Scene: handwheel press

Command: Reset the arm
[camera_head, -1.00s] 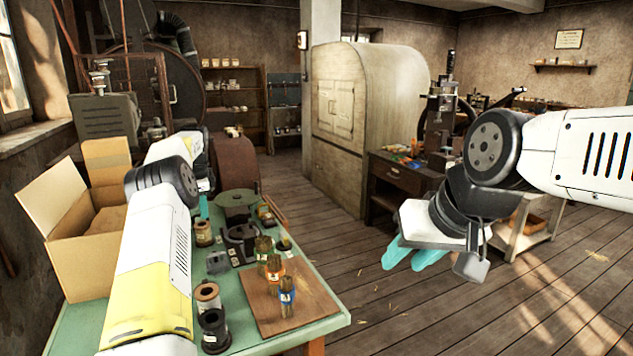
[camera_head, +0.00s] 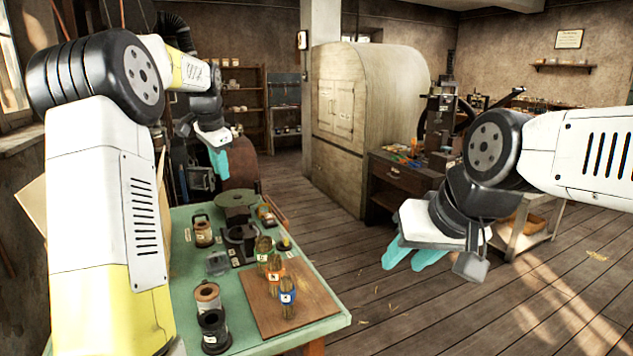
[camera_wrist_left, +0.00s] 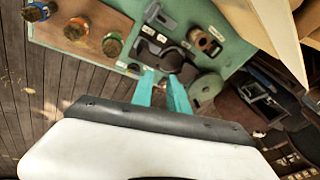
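My left arm is raised over the left side of the green table (camera_head: 318,328) in the head view. My left gripper (camera_head: 219,170) has teal fingers pointing down above the table's far end. In the left wrist view its fingers (camera_wrist_left: 160,76) stand apart with nothing held between them, and table items show below. My right gripper (camera_head: 405,262) is out to the right over bare floor, its two teal fingers pointing down-left with a gap between them, empty.
On the table are a wooden board (camera_head: 262,305) with several banded bundles, a dark metal block (camera_head: 240,240), a round green disc (camera_head: 236,198) and spools (camera_head: 213,328). A cardboard box edge (camera_head: 32,215) is mostly hidden behind my left arm. A press (camera_head: 440,120) stands back right.

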